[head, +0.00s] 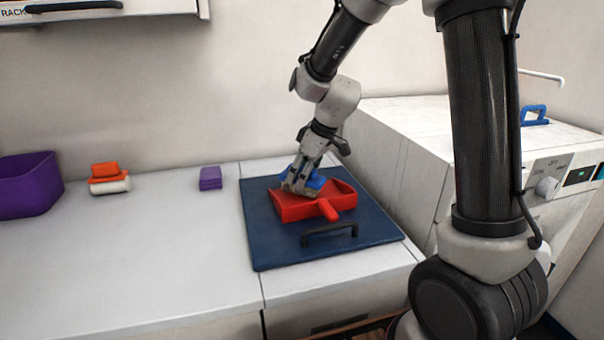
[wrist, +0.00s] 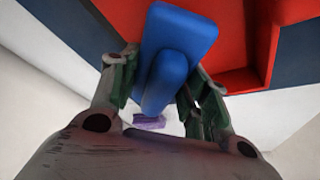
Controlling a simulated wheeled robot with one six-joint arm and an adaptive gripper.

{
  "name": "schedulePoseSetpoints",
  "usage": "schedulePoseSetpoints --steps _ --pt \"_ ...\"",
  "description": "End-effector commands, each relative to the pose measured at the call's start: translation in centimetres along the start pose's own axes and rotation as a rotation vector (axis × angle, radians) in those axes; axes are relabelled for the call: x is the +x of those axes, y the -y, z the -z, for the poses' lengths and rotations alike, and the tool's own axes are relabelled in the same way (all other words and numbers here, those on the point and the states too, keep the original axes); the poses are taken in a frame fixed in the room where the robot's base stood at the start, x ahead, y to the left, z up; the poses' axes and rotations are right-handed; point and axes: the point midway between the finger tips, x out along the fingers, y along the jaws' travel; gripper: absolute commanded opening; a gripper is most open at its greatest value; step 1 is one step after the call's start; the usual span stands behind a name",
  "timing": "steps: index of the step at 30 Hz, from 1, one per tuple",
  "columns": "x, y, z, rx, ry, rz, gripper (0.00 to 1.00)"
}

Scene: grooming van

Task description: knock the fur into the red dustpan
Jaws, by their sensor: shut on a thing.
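The red dustpan (head: 291,210) lies on a dark blue mat with its handle toward the front. My gripper (head: 300,184) is over the back of the dustpan, pointing down. It is shut on a blue block-like tool (wrist: 168,75), whose grip sits between the fingers. In the wrist view the tool's broad end overlaps the red dustpan (wrist: 232,45). The tool also shows as a blue patch at the fingers in the head view (head: 316,181). I cannot tell whether the tool touches the dustpan. No fur can be made out.
The dark blue mat (head: 268,250) has a black handle (head: 330,233). Left on the white counter (head: 150,260) are a purple block (head: 210,178), an orange-and-white brush-like item (head: 108,178) and a purple bin (head: 28,185). A white machine (head: 400,140) stands at right.

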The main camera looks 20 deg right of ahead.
Motion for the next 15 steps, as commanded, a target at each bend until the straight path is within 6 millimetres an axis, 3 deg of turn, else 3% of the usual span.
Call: schedulePoseSetpoints --steps 15 --pt "0.38 -0.01 -0.14 -0.001 0.000 0.000 0.24"
